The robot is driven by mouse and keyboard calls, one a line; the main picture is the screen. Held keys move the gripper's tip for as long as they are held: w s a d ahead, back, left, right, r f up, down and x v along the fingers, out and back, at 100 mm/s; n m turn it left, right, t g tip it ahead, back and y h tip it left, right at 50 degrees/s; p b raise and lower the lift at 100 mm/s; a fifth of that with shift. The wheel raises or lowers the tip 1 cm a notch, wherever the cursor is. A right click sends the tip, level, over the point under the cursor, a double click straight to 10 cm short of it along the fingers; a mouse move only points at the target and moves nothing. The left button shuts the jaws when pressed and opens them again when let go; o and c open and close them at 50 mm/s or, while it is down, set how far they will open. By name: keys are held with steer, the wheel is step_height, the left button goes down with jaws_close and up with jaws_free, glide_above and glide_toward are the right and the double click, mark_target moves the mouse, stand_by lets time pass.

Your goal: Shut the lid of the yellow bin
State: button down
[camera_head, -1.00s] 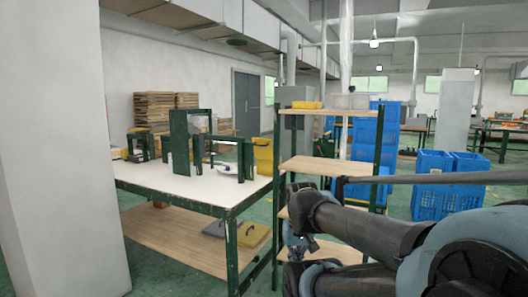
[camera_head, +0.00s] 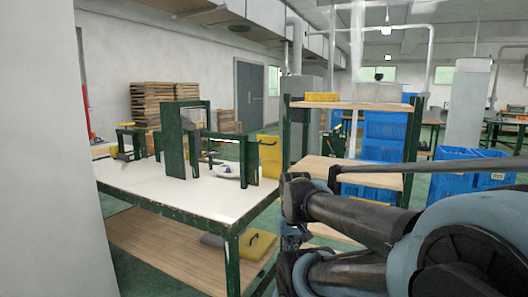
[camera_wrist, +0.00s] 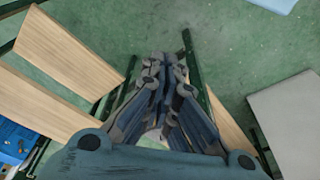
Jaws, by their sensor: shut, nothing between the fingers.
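A yellow bin-like container (camera_head: 269,152) with a dark handle mark shows in the head view, behind the right end of the white-topped table. Green posts on the table partly cover it, and I cannot tell how its lid stands. A flat yellow piece with a black handle (camera_head: 259,245) lies on the table's lower shelf. My gripper (camera_wrist: 160,65) is shut and empty in the wrist view, pointing down over the green floor, well apart from the yellow container. In the head view my arm mostly hides it.
The white-topped table (camera_head: 140,189) with green frames fills the left middle. A shelf rack (camera_head: 345,105) with wooden boards stands right of it, close to my arm. Blue crates (camera_head: 463,185) are at the right. A pale pillar (camera_head: 50,200) blocks the left edge.

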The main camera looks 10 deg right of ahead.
steer(key=w+d+r+n+t+h, duration=0.2)
steer(key=w+r+n+h, duration=0.1)
steer(key=w+r+n, duration=0.55)
steer(key=w+d+r+n+t+h, duration=0.15)
steer(key=w+r+n, duration=0.35)
steer(key=w, duration=0.7)
steer(key=w+a+r+n+t+h, duration=0.1)
steer(key=w+a+r+n+t, duration=0.15)
steer(key=w+a+n, duration=0.4)
steer(key=w+a+r+n+t+h, duration=0.1)
steer(key=w+r+n+h, duration=0.15)
steer(key=w, duration=0.65)
steer(key=w+a+r+n+t, duration=0.2)
steer(key=w+a+r+n, duration=0.15)
steer(key=w+n, duration=0.35)
steer(key=w+d+f+m, duration=0.1)
steer(key=w+d, duration=0.7)
steer(key=w, duration=0.3)
steer(key=shift+f, duration=0.25)
